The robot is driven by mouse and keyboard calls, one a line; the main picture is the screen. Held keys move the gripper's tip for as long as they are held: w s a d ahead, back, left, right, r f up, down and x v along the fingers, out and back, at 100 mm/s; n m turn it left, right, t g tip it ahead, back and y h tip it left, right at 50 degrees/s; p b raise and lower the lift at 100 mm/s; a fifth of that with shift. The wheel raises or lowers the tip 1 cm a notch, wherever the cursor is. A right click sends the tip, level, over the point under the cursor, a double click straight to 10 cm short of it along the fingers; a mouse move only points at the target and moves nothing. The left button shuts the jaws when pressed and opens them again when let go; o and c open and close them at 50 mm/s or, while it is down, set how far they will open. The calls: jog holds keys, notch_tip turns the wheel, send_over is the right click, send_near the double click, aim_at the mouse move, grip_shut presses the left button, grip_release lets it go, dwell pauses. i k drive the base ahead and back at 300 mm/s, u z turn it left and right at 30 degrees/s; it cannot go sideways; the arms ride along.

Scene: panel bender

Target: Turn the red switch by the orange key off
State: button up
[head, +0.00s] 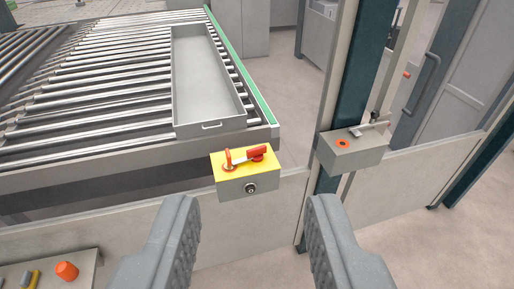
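A round dark lock or button (250,188) is on the box front. My gripper (253,203) is open and empty, its two grey fingers wide apart below the box, one to each side. They look apart from it.
A grey box (355,158) with an orange ring and a lever sits right on a dark post. A panel (85,262) with an orange knob (67,270) is lower left. Behind are a roller conveyor and a grey tray (205,90). A low fence (400,190) runs across.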

aim_at(256, 154)
jog(key=u, duration=0.1)
jog(key=i, duration=0.95)
jog(key=u, duration=0.35)
